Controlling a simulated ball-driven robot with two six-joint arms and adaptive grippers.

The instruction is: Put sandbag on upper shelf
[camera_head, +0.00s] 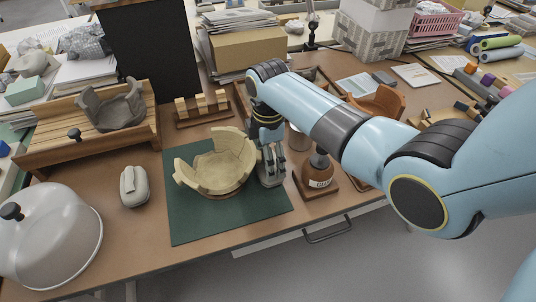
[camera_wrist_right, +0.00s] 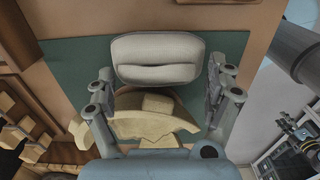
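My right gripper (camera_head: 271,168) is just right of the cream sherd bowl (camera_head: 215,165), over the green mat (camera_head: 200,225). In the head view the fingers largely hide the held bag. The bowl's curved wall (camera_wrist_right: 150,118) also shows below the bag in the wrist view. Another pale sandbag (camera_head: 134,187) lies on the bench left of the mat. My left gripper is out of view.
A wooden stand (camera_head: 50,155) with a grey vessel (camera_head: 112,108) is at the left. A clear dome (camera_head: 50,240) stands front left. A brown bottle (camera_head: 319,172) on a wooden base is close right of my gripper. A small wooden rack (camera_head: 203,108) stands behind.

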